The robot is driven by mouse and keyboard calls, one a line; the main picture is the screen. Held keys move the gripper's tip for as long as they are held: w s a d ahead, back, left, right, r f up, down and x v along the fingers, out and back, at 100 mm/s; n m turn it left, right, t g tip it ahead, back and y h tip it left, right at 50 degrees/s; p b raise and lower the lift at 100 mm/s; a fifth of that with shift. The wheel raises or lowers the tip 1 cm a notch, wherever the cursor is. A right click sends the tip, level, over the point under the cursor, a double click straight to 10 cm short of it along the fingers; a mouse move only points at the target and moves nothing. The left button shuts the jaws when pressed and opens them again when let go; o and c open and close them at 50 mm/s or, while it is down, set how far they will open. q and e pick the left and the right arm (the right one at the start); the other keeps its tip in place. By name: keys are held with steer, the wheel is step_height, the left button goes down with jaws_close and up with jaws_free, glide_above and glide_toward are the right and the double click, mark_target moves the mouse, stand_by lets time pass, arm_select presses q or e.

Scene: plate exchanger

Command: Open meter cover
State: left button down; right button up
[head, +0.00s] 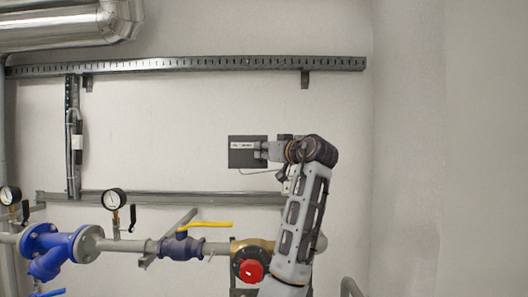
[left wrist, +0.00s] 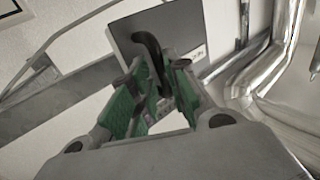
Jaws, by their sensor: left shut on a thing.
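The meter cover is a dark grey rectangular panel (head: 242,156) with a white label, mounted on the wall in the head view. It also shows in the left wrist view (left wrist: 186,28), tilted, with its label near one edge. My left gripper (head: 263,150) is at the right side of the panel. In the left wrist view its green-padded fingers (left wrist: 155,88) close around a dark curved handle (left wrist: 150,50) in front of the panel. The fingers hide part of the handle and the panel's lower part. I cannot tell whether the cover is ajar. My right gripper is not in view.
A slotted rail (head: 190,64) runs above the panel and a lower rail (head: 150,198) below it. Blue valves, gauges, a yellow lever (head: 205,224) and a red knob (head: 251,271) stand below. The wall to the right is bare.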

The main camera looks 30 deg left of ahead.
arm_select(q)
steer(key=shift+s+a+r+t+h+b, duration=0.1)
steer(key=shift+s+r+t+h+b, duration=0.15)
steer(key=shift+s+t+b, duration=0.2)
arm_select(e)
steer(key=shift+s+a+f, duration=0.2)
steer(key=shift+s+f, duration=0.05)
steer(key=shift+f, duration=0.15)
